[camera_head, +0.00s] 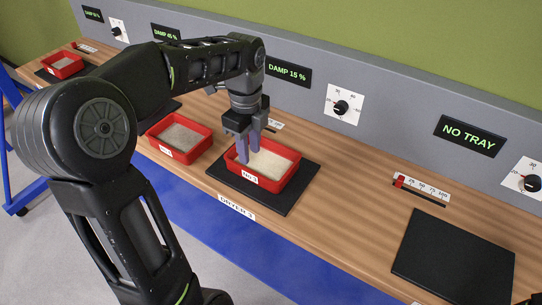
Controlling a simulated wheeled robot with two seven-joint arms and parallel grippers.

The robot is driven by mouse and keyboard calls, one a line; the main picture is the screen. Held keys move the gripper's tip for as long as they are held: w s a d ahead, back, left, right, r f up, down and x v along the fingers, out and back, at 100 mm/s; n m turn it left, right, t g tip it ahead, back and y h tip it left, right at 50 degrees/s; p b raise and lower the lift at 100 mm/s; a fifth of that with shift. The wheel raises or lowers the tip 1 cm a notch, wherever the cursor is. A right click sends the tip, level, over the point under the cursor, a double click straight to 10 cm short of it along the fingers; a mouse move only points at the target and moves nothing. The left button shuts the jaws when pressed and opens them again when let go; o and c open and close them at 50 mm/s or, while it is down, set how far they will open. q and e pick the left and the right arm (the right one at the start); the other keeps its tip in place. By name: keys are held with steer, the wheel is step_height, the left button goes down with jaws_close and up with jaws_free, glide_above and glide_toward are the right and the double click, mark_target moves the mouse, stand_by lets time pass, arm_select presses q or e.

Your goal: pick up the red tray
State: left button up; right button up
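A red tray (281,184) with pale sand-like fill and a white "No 3"-like label stands on a black pad (306,184) of the wooden bench, below the "DAMP 15 %" display. My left gripper (248,156) points down at this tray's left back part, its two fingers a little apart with a gap between them. The fingertips overlap the rim and fill, so whether they touch is not clear. A second red tray (180,154) with greyer fill stands to the left. A third red tray (65,65) stands at the far left. My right gripper does not show.
An empty black pad (455,258) lies at the right under a "NO TRAY" display (469,135). A grey panel with dials (342,106) runs behind the bench. A slider scale (421,189) lies beside the empty pad. Bare wood (350,205) lies between the pads.

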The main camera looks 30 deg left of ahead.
mark_target(250, 170)
arm_select(q)
steer(key=shift+s+f, duration=0.2)
steer(key=shift+f, duration=1.1)
steer(key=shift+f+p, duration=0.65)
steer(key=shift+f, duration=1.95)
steer(key=shift+c, duration=0.2)
jaws_close()
steer(key=shift+w+r, duration=0.1)
